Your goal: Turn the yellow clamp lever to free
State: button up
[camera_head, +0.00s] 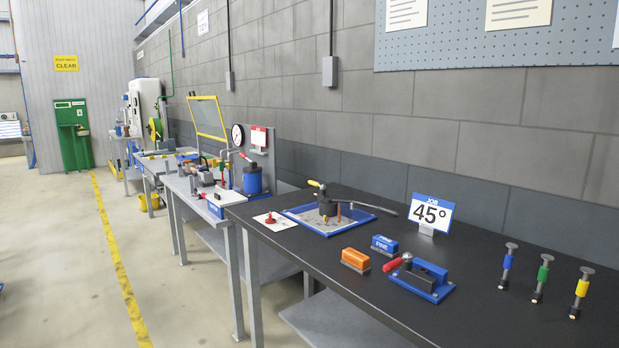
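A small lever with a yellow tip (314,184) sits on top of a dark cylindrical device (327,205) on the black bench. It points up and to the left. I take it to be the yellow clamp lever, but it is too small to tell its exact setting. The device stands in a blue-rimmed tray (322,233), with a long dark bar (375,208) reaching out to its right. My gripper is not in view.
On the black bench (480,270) are a "JOB 45°" sign (431,213), an orange block (355,259), a blue block (384,244), a red-handled fixture (425,277) and three coloured plungers (541,278). A red knob (270,218) lies on a white card. Floor to the left is clear.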

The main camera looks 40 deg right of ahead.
aim_at(315, 184)
jog(key=z, duration=0.15)
jog(key=i, duration=1.35)
jog(key=u, duration=0.25)
